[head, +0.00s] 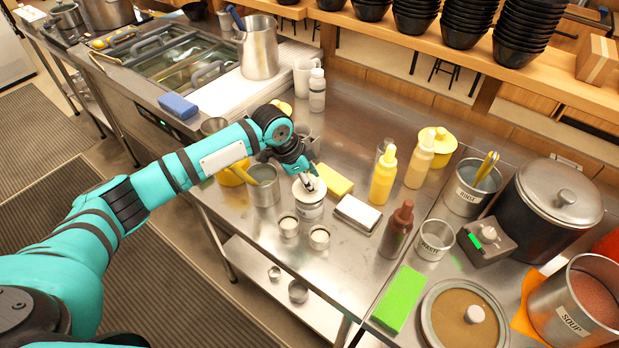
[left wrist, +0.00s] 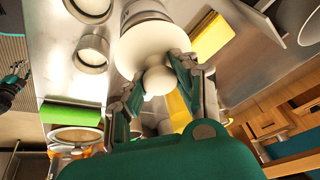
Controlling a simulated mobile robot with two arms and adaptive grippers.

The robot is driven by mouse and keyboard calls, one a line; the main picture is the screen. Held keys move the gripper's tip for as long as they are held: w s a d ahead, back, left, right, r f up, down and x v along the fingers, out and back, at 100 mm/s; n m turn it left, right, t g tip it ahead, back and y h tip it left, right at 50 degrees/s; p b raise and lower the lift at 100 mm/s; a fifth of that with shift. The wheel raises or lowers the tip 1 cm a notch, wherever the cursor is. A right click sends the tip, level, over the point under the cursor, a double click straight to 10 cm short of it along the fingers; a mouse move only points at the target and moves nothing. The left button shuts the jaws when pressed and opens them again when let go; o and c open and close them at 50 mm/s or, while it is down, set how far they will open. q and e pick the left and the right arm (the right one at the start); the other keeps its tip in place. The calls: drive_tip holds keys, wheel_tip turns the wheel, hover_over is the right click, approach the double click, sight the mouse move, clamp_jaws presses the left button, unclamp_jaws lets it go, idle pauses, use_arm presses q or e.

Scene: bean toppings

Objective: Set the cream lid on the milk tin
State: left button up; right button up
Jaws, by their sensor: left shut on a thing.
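The milk tin (head: 308,211) is a pale, labelled can standing upright on the steel counter. Its labelled side also shows at the top of the left wrist view (left wrist: 140,11). The cream lid (head: 309,189) is a round disc with a ball knob; it lies over the tin's mouth, and in the left wrist view the lid (left wrist: 150,45) covers the tin's top. I cannot tell whether it rests fully on the rim. My left gripper (left wrist: 155,80) is shut on the lid's knob, above the tin.
Two small cups (head: 319,238) stand just in front of the tin. A steel pot (head: 263,190) is close on its left, a yellow sponge (head: 334,180) behind it, and a white-topped block (head: 357,213) on its right. Sauce bottles (head: 383,178) stand farther right.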

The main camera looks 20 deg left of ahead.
use_arm(q)
drive_tip(key=shift+f, duration=0.2)
idle(0.4)
drive_tip(key=shift+f, duration=0.55)
drive_tip(key=shift+r, duration=0.1)
drive_tip(key=shift+p, duration=0.45)
drive_tip(key=o, duration=1.4)
